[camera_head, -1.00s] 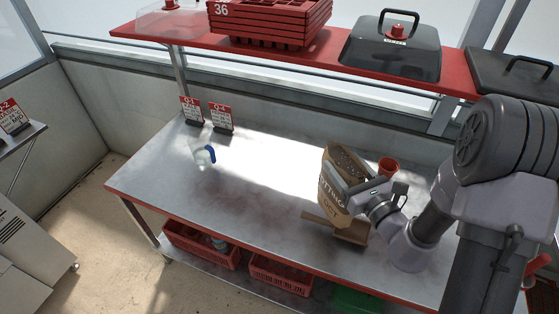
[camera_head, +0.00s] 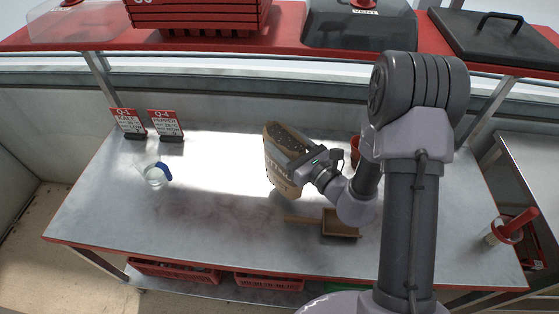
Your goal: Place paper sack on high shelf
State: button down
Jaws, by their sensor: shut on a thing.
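The brown paper sack (camera_head: 280,178) stands out over the metal bench, right of its middle, with dark contents showing at its open top. My gripper (camera_head: 296,162) is shut on the sack from the right side. The sack looks roughly upright with a slight tilt; I cannot tell whether its base touches the bench. The red high shelf (camera_head: 290,33) runs along the back above the bench. It holds red trays (camera_head: 200,14) at left, a dark vented lid (camera_head: 360,27) in the middle and a black lid with a handle (camera_head: 495,38) at right.
A wooden dustpan-like tool (camera_head: 340,224) lies in front of the sack. A red pot (camera_head: 355,150) is partly hidden behind my arm. A clear bottle with a blue part (camera_head: 157,175) and two sign cards (camera_head: 166,125) are at left. A white container with a red tool (camera_head: 497,232) is at right.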

notch_tip(320, 180, down, 4)
jog(key=shift+b, duration=0.75)
jog(key=shift+f, duration=0.1)
jog(key=c, duration=0.8)
grip_release()
jog(key=shift+f, duration=0.15)
jog(key=o, duration=0.4)
